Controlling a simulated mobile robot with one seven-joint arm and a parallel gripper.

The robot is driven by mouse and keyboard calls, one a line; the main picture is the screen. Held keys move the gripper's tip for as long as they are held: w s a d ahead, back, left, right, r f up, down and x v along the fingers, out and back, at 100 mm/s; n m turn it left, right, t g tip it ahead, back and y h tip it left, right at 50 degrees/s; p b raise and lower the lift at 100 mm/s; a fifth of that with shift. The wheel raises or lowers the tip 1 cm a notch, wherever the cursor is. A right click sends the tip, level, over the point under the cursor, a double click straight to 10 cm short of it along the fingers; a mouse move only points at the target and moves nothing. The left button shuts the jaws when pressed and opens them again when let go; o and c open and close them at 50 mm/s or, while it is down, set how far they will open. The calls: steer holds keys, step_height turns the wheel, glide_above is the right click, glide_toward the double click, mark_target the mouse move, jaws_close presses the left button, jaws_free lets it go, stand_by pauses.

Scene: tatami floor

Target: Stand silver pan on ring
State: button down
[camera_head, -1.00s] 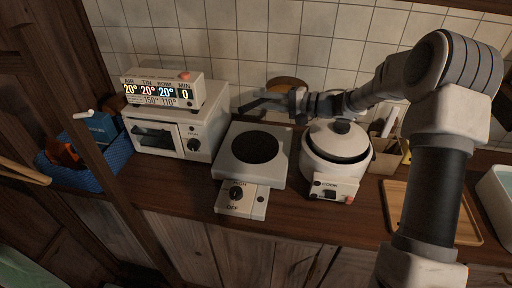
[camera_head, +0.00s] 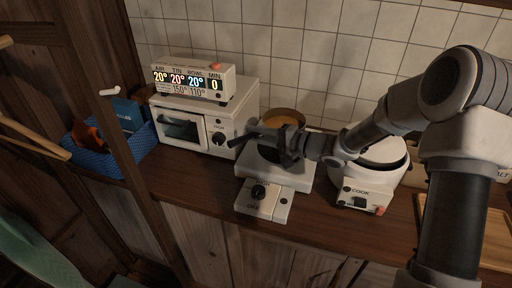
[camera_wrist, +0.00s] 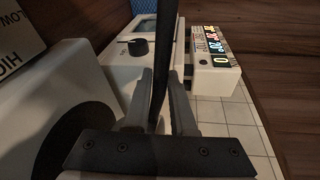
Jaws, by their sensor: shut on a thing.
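The silver pan (camera_head: 284,118) shows as a round rim with a brownish inside, at the back of the white hot plate (camera_head: 303,180). My gripper (camera_head: 284,150) is shut on its dark handle (camera_head: 245,137), which points left. In the wrist view the handle (camera_wrist: 167,60) stands as a dark bar between the fingers of my gripper (camera_wrist: 160,95); the pan's bowl is out of sight there. The dark round ring (camera_head: 266,154) is partly hidden behind my gripper. It also shows in the wrist view (camera_wrist: 75,135). I cannot tell whether the pan touches the hot plate.
A white toaster oven (camera_head: 205,117) with a display box (camera_head: 195,83) on top stands left of the hot plate. A white rice cooker (camera_head: 375,165) stands close on the right. A blue basket (camera_head: 110,150) is at far left; a wooden tray (camera_head: 480,235) lies right. The tiled wall is behind.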

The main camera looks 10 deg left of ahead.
steer(key=shift+f+b, duration=0.55)
steer(key=shift+f, duration=1.5)
steer(key=c, duration=0.8)
jaws_free()
steer(key=shift+o, duration=0.2)
